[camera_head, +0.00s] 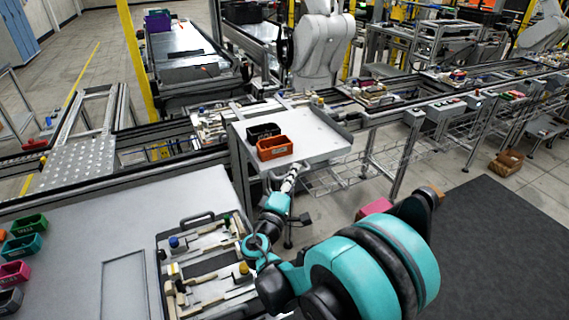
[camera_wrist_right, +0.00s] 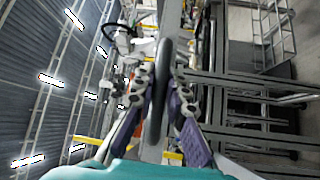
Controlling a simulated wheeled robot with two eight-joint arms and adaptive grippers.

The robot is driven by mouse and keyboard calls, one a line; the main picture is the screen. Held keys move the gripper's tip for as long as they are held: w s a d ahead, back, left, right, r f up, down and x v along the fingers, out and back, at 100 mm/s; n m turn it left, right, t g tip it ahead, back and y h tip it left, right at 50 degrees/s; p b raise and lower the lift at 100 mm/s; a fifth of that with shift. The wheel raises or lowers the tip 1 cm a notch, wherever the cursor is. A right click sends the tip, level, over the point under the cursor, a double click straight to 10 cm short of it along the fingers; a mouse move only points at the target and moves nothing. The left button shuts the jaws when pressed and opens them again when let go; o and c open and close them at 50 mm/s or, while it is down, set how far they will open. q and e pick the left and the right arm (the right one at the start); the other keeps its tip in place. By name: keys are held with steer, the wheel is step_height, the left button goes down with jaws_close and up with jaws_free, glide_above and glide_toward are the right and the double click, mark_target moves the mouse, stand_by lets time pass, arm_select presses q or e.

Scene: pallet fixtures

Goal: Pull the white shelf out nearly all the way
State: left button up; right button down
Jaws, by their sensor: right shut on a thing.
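The white shelf (camera_head: 318,137) juts out from the conveyor line in the middle of the head view. A black bin (camera_head: 263,132) and an orange bin (camera_head: 274,148) sit on it near its left edge. My right gripper (camera_head: 290,176) is at the shelf's near edge, shut on the shelf handle (camera_head: 272,177). In the right wrist view the handle (camera_wrist_right: 160,100) is a dark upright bar between the two fingers of the gripper (camera_wrist_right: 162,75). My left gripper is not in view.
A grey table (camera_head: 70,240) with small colored bins and a pallet fixture (camera_head: 207,262) lies at the left front. Wire racks (camera_head: 340,178) hang below the line. A cardboard box (camera_head: 507,162) stands on the floor at right. A dark mat (camera_head: 495,230) lies clear at right front.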

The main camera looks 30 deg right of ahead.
steer(key=shift+s+a, duration=0.15)
steer(key=shift+s, duration=1.55)
steer(key=c, duration=1.5)
jaws_free()
steer(key=shift+c, duration=0.2)
steer(key=v, duration=1.2)
steer(key=shift+w+f, duration=0.1)
